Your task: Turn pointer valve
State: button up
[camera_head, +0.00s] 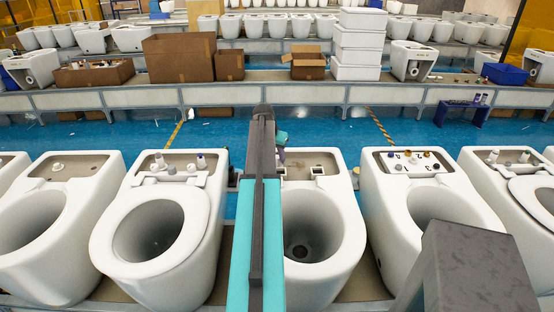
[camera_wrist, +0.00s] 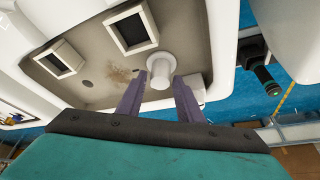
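In the wrist view, a white round knob-like fitting (camera_wrist: 161,68) stands out from the grey recessed panel (camera_wrist: 95,88) of a white toilet. I cannot tell for sure whether it is the pointer valve, as no pointer shows clearly. My gripper (camera_wrist: 158,84) has its two purple fingers spread, one on each side of the fitting's near end. The fingers look open with gaps to it; contact is not clear. In the head view, my arm largely hides my gripper (camera_head: 281,153) at the back of the middle toilet (camera_head: 345,235), and the fitting is not clear.
Two square-framed openings (camera_wrist: 130,27) lie beside the fitting. A black cylindrical part with a green end (camera_wrist: 265,80) juts out at right. Neighbouring toilets (camera_head: 165,225) (camera_head: 425,190) stand close on both sides. Blue floor (camera_head: 330,130) lies behind, then a conveyor with cardboard boxes (camera_head: 180,58).

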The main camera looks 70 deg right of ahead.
jog(key=b+v, duration=0.2)
jog(key=v, duration=1)
dwell(0.5)
